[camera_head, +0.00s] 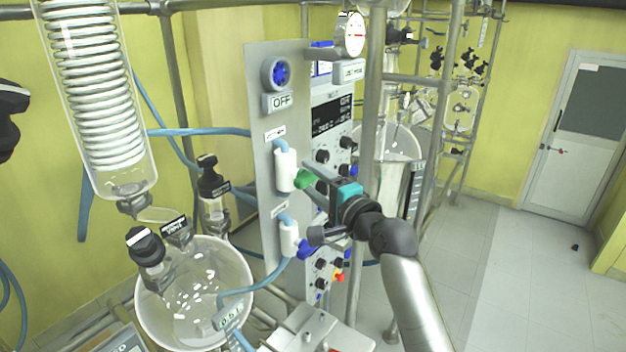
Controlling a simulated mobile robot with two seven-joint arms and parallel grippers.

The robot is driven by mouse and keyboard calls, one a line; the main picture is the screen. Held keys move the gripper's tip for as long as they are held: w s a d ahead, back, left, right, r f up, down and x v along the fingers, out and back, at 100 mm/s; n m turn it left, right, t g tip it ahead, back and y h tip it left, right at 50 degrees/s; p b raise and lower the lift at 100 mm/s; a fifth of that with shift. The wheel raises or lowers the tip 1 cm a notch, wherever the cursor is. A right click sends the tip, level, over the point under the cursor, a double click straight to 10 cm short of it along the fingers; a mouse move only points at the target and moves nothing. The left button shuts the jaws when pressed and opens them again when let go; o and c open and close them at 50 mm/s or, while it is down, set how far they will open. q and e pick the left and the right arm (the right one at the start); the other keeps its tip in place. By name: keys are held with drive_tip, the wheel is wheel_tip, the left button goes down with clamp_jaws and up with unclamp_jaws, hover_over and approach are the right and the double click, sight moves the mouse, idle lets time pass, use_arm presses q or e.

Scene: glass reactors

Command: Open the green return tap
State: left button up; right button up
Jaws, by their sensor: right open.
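The green return tap (304,179) sits on the upper white valve body (286,170), at the right edge of the grey panel (262,130). A blue hose runs into that valve from above. My right gripper (318,208) is open just right of the panel, its arm coming up from the lower right. Its upper finger side is close to the green tap; I cannot tell whether it touches.
A blue tap (306,250) on a lower white valve (289,238) sits just below my right gripper. A glass vessel (195,295) and a coil condenser (98,95) stand at the left. Steel frame posts (372,90) rise behind my gripper.

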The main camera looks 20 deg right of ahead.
clamp_jaws()
idle(0.4)
drive_tip(key=shift+f+n+t+b, duration=0.3)
drive_tip(key=shift+n+b, duration=0.6)
drive_tip(key=shift+b, duration=0.35)
drive_tip(key=n+y+b, duration=0.2)
drive_tip(key=n+b, duration=0.3)
drive_tip(key=n+y+b, duration=0.2)
drive_tip(key=n+b, duration=0.3)
drive_tip(key=n+t+y+b, duration=0.1)
drive_tip(key=n+y+b, duration=0.1)
drive_tip(key=n+b, duration=0.3)
drive_tip(key=shift+w+d+f+n+y+b, duration=0.15)
drive_tip(key=shift+d+n+y+b, duration=0.2)
drive_tip(key=shift+n, duration=0.25)
drive_tip(key=shift+n+g+y, duration=0.4)
drive_tip(key=shift+n+y, duration=0.35)
drive_tip(key=shift+n, duration=0.95)
unclamp_jaws()
